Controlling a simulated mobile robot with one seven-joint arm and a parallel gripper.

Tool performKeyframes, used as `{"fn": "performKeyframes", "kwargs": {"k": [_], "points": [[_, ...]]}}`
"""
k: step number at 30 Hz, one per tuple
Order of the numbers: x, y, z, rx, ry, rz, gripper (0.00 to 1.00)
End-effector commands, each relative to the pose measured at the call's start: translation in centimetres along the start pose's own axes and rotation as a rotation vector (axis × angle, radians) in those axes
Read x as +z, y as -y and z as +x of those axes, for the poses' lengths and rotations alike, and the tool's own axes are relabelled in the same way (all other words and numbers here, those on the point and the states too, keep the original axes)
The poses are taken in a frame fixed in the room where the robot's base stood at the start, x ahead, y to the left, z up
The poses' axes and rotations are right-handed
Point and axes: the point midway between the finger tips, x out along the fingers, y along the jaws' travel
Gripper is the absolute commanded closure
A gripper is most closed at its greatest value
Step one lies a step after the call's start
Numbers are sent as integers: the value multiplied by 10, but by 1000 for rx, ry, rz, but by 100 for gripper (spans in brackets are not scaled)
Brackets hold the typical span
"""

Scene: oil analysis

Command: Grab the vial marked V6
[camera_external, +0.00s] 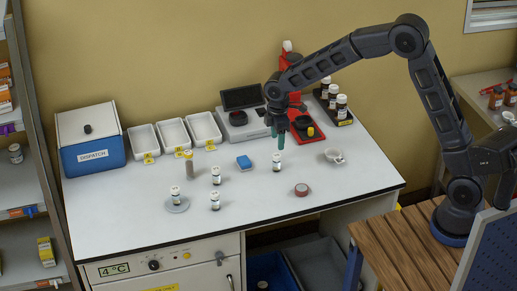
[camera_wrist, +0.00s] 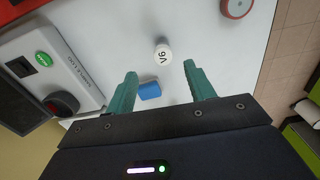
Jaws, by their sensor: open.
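The vial marked V6 (camera_wrist: 163,54) shows its white cap from above in the wrist view, with the V6 label readable. In the external view a white-capped vial (camera_external: 277,162) stands upright on the white bench, just below my gripper (camera_external: 279,136), and looks to be the same one. My gripper (camera_wrist: 160,70) is open and empty, its teal fingers apart. In the wrist view the cap lies between the finger lines, slightly beyond the tips. My gripper appears above the vial and not touching it.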

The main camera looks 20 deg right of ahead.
Motion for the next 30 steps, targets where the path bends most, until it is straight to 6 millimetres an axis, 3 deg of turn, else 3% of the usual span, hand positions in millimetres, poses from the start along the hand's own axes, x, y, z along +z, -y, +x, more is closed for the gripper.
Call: {"fn": "performKeyframes", "kwargs": {"k": [8,15,23,30], "points": [[-7,2,21,-5,3,-18,46],[-7,2,54,-5,3,-17,46],[-6,3,70,-4,3,-17,46],[-3,4,102,-5,3,-17,46]]}}
